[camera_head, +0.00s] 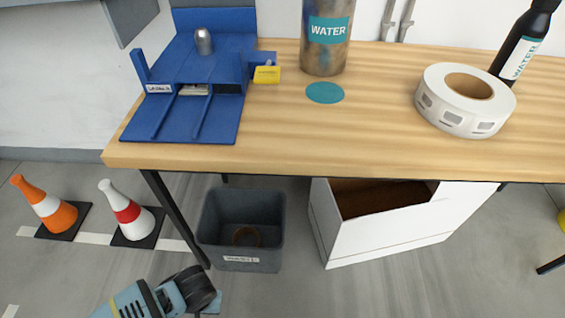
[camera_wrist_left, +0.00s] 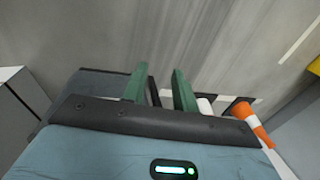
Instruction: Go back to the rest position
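My left arm (camera_head: 155,298) shows low in the head view, in front of the table and below its top. In the left wrist view my left gripper (camera_wrist_left: 160,90) has its two green fingers apart, with nothing seen held between them. The grey floor lies beyond the fingers. My right arm and right gripper are in neither view.
A wooden table (camera_head: 270,140) holds a blue fixture (camera_head: 215,125), a metal water bottle (camera_head: 325,55), a label roll (camera_head: 430,105) and a dark bottle (camera_head: 525,45). Below are a grey bin (camera_head: 240,215) and a white box (camera_head: 385,235). Orange (camera_head: 55,212) and white (camera_head: 130,215) cones stand left.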

